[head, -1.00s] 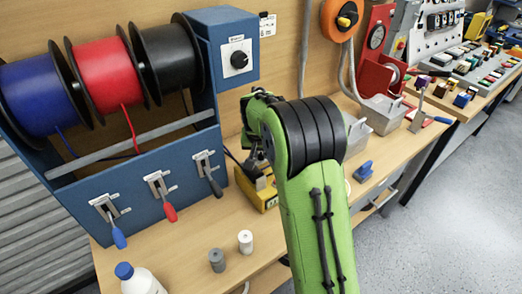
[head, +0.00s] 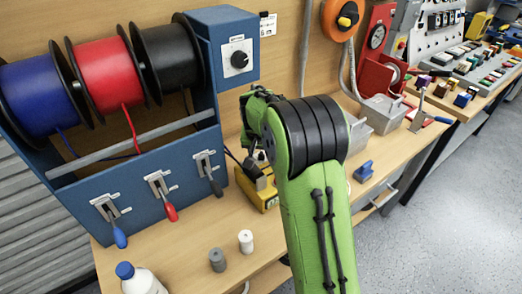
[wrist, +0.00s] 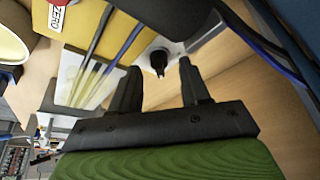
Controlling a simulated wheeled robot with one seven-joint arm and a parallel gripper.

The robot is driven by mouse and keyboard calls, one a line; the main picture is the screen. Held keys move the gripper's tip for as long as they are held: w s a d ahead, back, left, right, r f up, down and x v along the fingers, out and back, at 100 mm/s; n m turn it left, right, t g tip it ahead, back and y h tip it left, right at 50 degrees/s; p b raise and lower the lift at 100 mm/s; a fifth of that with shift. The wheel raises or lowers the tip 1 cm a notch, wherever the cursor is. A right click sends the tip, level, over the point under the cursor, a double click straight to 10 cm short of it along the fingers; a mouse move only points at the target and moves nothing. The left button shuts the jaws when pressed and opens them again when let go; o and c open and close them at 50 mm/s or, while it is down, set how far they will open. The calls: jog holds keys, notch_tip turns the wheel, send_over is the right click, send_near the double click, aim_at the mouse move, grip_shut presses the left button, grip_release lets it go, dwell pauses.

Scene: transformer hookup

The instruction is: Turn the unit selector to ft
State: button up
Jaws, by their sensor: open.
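A small black knob (wrist: 158,62), which looks like the unit selector, sits on a pale plate on the yellow unit (wrist: 95,22) in the wrist view. No m or ft marking can be read there, so its setting is unclear. My gripper (wrist: 159,68) is open, its two dark fingers pointing toward the knob, one on each side in the picture. I cannot tell whether they touch it. In the head view the yellow unit (head: 271,201) stands on the bench, partly hidden by my green arm, and the knob cannot be made out.
Dark cables (wrist: 262,42) run close on the right in the wrist view. The blue spool rack (head: 150,235) with another black dial (head: 239,60) stands left. Two small cylinders (head: 246,241) are on the bench front.

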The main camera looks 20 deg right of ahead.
jog(key=p+v, duration=0.3)
jog(key=v, duration=1.2)
jog(key=s+a+r+n+t+y+p, duration=0.1)
jog(key=s+a+r, duration=0.15)
jog(key=s, duration=0.35)
jog(key=s+a+r+n+p, duration=0.1)
jog(key=s+r+n+p, duration=0.1)
jog(key=s+r, duration=0.3)
jog(key=s+a+f+n, duration=0.1)
jog(key=s, duration=0.7)
jog(key=s+a+f+n+y+p, duration=0.1)
jog(key=s+a+f+n, duration=0.1)
jog(key=s, duration=0.5)
jog(key=shift+s+t, duration=0.4)
jog(key=shift+a, duration=0.1)
